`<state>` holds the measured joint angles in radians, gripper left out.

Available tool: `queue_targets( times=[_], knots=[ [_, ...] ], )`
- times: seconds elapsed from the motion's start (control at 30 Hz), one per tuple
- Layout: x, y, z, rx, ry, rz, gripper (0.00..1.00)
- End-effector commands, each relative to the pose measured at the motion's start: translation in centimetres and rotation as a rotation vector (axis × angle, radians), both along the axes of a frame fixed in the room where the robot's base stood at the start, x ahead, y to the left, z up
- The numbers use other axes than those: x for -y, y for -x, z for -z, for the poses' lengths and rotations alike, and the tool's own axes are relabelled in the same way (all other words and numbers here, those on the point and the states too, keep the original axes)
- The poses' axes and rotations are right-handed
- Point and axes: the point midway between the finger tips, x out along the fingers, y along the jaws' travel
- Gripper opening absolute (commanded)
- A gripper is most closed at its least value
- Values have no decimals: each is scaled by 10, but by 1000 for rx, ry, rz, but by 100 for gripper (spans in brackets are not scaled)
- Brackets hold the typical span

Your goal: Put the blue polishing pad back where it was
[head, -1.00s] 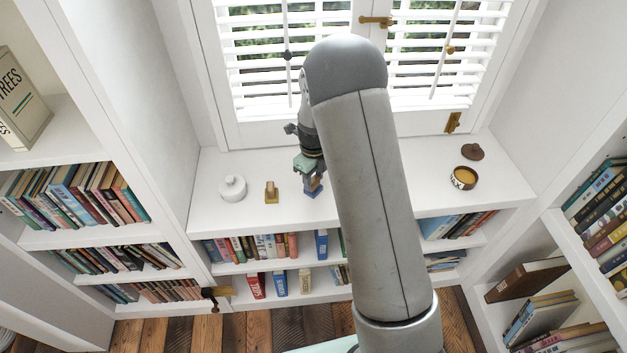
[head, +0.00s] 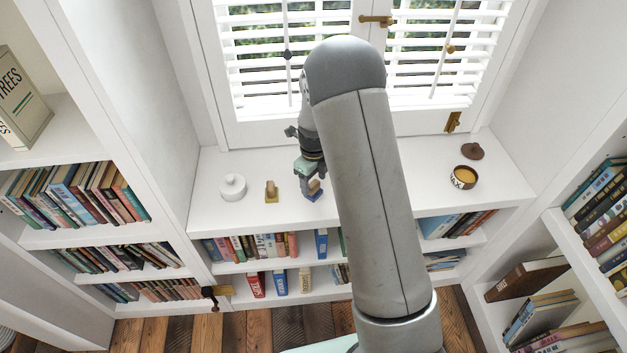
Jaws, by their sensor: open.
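The blue polishing pad (head: 313,196) rests on the white window-seat shelf top (head: 350,215), with a tan wooden handle standing on it. My gripper (head: 306,180) is open, just at the upper left of the handle and very close to it. Whether a finger touches the handle is too small to tell. My arm hides the shelf top just right of the pad. A similar wooden-handled block with a yellow base (head: 271,197) stands to the left of the pad, apart from it.
A white lidded jar (head: 232,187) stands at the left of the shelf top. A brown round container with orange contents (head: 464,178) and a brown lid (head: 473,151) lie at the right. Shuttered windows (head: 285,60) rise behind. Free room lies between the jar and the yellow-based block.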

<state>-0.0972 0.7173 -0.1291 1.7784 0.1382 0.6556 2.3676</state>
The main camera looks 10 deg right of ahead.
Motion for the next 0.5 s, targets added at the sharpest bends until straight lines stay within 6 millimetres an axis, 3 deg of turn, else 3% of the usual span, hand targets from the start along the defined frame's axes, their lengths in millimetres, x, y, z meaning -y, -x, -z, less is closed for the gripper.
queue_targets(
  times=[0.3, 0.5],
  knots=[
    [-1, -2, -66, 7, -1, -2, 61],
    [-1, -1, -100, 4, 0, -1, 61]
  ],
)
